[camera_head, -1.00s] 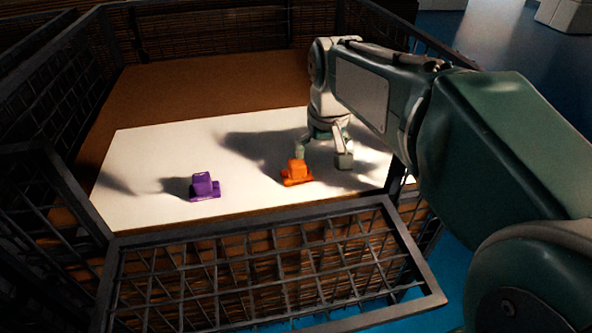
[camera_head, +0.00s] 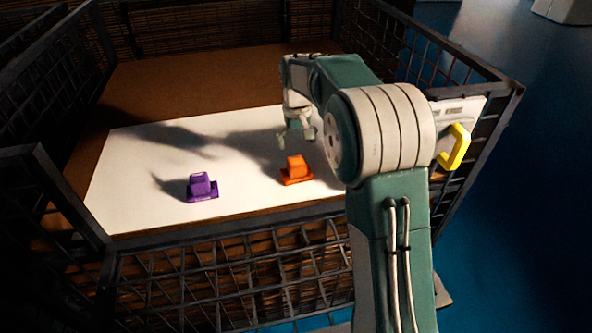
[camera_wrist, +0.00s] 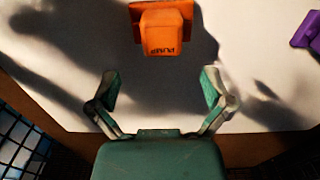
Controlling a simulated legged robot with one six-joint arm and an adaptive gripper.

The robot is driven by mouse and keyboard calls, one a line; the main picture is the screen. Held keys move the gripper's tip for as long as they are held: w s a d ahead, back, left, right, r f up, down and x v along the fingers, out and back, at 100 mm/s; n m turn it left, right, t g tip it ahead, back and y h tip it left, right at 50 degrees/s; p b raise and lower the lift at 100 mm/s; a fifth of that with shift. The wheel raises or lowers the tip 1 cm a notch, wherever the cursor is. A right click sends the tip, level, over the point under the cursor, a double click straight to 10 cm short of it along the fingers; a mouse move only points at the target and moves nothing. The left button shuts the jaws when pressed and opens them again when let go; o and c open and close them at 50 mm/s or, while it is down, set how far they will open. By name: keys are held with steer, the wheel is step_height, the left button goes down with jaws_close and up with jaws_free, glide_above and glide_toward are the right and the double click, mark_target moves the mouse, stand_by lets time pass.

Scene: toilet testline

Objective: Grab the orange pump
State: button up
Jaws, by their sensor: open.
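The orange pump (camera_head: 296,169) is a small block on a flat base, standing on a white sheet (camera_head: 130,165). In the wrist view the pump (camera_wrist: 165,30) is at the top centre, with lettering on its face that reads as PUMP. My gripper (camera_head: 296,140) is open and empty, above and behind the pump in the head view. In the wrist view the gripper's two fingers (camera_wrist: 160,92) are spread apart, and the pump lies beyond their tips, lined up roughly with the gap. The pump and fingers look apart.
A similar purple block (camera_head: 201,187) stands left of the pump, and it shows at the wrist view's right edge (camera_wrist: 309,32). A dark mesh cage (camera_head: 230,268) surrounds the board. A yellow handle (camera_head: 455,147) is at the right. The sheet's left side is mostly clear.

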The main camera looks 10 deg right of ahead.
mark_target(296, 160)
step_height(296, 160, down, 7)
steer(key=shift+s+a, duration=0.1)
steer(key=shift+a, duration=0.05)
steer(key=shift+c, duration=0.3)
steer(key=c, duration=1.2)
